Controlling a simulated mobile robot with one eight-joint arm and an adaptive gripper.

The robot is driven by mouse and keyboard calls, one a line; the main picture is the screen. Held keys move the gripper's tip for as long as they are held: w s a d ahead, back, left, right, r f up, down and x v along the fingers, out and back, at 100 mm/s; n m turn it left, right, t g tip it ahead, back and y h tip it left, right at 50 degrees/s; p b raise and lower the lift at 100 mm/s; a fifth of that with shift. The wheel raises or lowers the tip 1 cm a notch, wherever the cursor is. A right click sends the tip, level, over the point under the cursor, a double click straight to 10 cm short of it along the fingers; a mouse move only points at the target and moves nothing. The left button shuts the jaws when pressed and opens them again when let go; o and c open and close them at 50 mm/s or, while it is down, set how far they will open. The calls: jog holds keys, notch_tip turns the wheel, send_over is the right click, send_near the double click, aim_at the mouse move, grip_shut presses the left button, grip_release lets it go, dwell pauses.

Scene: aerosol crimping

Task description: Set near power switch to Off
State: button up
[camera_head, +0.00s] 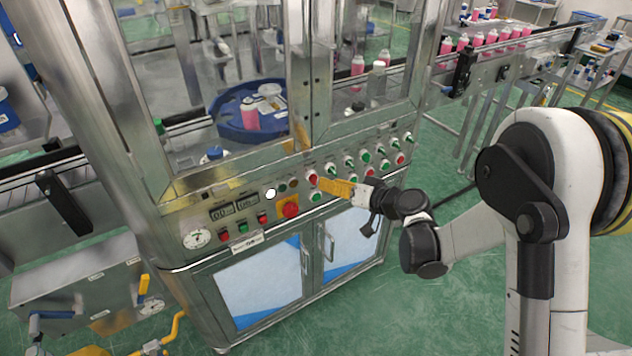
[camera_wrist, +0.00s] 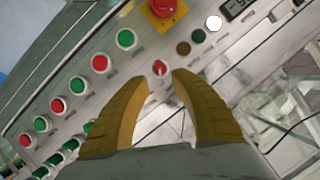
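A small red knob (camera_wrist: 160,67), which looks like the power switch, sits on the machine's steel control panel (camera_wrist: 205,65). In the wrist view it lies just ahead of and between the tips of my yellow fingers. My gripper (camera_wrist: 160,79) is open, with one finger on each side of the knob and a gap between the tips. I cannot tell whether either finger touches it. In the head view my gripper (camera_head: 319,182) reaches the panel from the right, next to the red knob (camera_head: 312,178). The knob's label and setting are too small to read.
A red emergency button on a yellow plate (camera_head: 290,207) is left of the knob. Several green and red buttons stand in rows to the right. A lit white lamp (camera_head: 271,193) and digital displays (camera_head: 234,207) are further left. Glass doors (camera_head: 370,70) rise above the panel.

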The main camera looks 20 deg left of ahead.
aim_at(317, 180)
jog(key=b+x, duration=0.1)
jog(key=x, duration=0.5)
jog(key=shift+w+a+f+b, duration=0.1)
jog(key=shift+w+a+b, duration=0.1)
jog(key=shift+b, duration=0.2)
jog(key=shift+s, duration=0.1)
grip_shut()
